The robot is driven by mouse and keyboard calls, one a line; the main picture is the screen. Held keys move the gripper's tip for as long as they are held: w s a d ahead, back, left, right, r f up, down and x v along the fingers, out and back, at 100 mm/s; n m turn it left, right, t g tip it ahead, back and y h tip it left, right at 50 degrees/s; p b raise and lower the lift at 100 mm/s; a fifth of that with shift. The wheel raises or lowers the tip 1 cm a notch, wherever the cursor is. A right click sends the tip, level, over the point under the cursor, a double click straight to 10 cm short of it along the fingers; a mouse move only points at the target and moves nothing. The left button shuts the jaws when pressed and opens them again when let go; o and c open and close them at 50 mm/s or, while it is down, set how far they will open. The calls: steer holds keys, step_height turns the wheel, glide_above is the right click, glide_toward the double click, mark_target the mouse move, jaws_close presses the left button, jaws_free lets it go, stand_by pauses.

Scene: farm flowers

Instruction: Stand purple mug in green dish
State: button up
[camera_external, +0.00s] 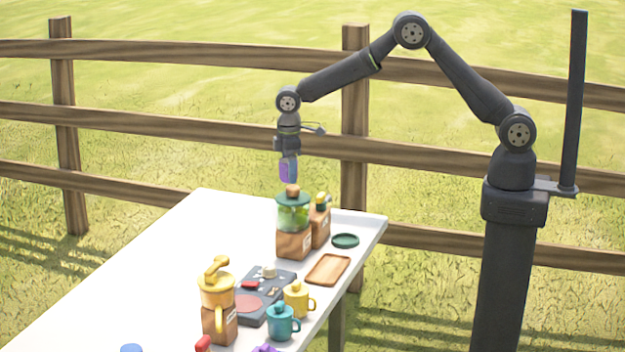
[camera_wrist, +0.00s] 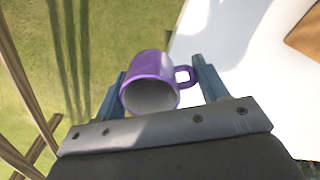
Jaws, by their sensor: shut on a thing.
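The purple mug (camera_external: 287,171) is held by my gripper (camera_external: 289,177) well above the far end of the table. In the wrist view the mug (camera_wrist: 151,78) sits between the two fingers of my gripper (camera_wrist: 163,84), its open mouth facing the camera and its handle against the right finger. The green dish (camera_external: 345,240) is a small dark green round dish near the table's right edge, lower and to the right of the mug. It appears empty. The dish does not show in the wrist view.
A wooden tray (camera_external: 328,269), a yellow mug (camera_external: 297,299), a teal mug (camera_external: 281,322), a dark board (camera_external: 262,300) and a yellow-topped grinder (camera_external: 217,295) are nearer. The table's left side is clear.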

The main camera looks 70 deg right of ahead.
steer(key=s+d+f+m, duration=0.35)
steer(key=s+d, duration=0.35)
steer(key=d, duration=0.6)
steer(key=s+d+f+m, duration=0.35)
steer(key=s+d, duration=0.45)
steer(key=d, duration=0.4)
steer(key=s+a+r+n, duration=0.2)
steer(key=a+r+n, duration=0.3)
steer(key=a, duration=0.7)
steer(key=s+a+r+n, duration=0.35)
steer(key=a+n, duration=0.35)
steer(key=a, duration=0.4)
steer(key=s+a+r+n, duration=0.2)
steer(key=a+r+n, duration=0.35)
steer(key=a, duration=0.65)
steer(key=shift+n, duration=0.45)
steer(key=a+f, duration=0.2)
steer(key=a, duration=0.1)
steer(key=s+a+f, duration=0.1)
steer(key=a+f, duration=0.1)
steer(key=a, duration=0.2)
steer(key=s+a+f, duration=0.1)
steer(key=a+f, duration=0.2)
steer(key=shift+s+a+f, duration=0.1)
steer(key=shift+s+a, duration=0.1)
steer(key=shift+a, duration=0.15)
steer(key=shift+s+a+f, duration=0.1)
steer(key=shift+a+f, duration=0.2)
steer(key=shift+a, duration=0.2)
steer(key=shift+f, duration=1.95)
